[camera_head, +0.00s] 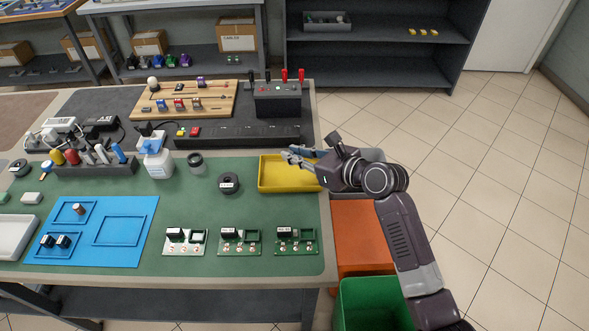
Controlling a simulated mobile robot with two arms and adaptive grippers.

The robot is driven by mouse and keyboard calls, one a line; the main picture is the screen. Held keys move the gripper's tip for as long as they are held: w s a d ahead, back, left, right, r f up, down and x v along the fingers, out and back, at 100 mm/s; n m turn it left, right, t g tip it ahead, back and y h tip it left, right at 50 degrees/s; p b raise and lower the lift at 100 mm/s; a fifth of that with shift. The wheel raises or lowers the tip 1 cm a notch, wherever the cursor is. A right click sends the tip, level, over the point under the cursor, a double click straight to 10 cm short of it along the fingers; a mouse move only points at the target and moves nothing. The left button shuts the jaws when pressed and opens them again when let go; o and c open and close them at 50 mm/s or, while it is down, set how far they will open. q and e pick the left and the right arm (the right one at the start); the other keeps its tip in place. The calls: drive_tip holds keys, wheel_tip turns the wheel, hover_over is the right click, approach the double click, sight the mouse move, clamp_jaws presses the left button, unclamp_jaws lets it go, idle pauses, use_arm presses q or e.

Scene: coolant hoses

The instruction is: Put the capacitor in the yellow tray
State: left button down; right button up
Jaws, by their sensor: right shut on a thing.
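The yellow tray (277,187) lies near the right edge of the green-matted bench. My right gripper (290,155) comes in from the right with its fingers over the tray's back part. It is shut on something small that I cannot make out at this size. A small upright cylinder (79,209), which looks like a capacitor, stands in the upper left compartment of the blue mat (130,205). My left gripper is not in view.
Several green circuit boards (240,243) lie along the front of the bench. A black tape roll (229,183) and a small jar (196,163) are left of the tray. Orange (362,235) and green (375,305) bins are beyond the bench's right edge.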

sight(295, 177)
wheel_tip(295, 177, down, 5)
drive_tip(key=shift+f+b, duration=0.15)
drive_tip(key=shift+b, duration=0.25)
drive_tip(key=o, duration=0.8)
drive_tip(key=shift+f, duration=0.1)
drive_tip(key=v, duration=1.2)
drive_tip(key=shift+s+p, duration=0.1)
drive_tip(key=shift+p, duration=0.3)
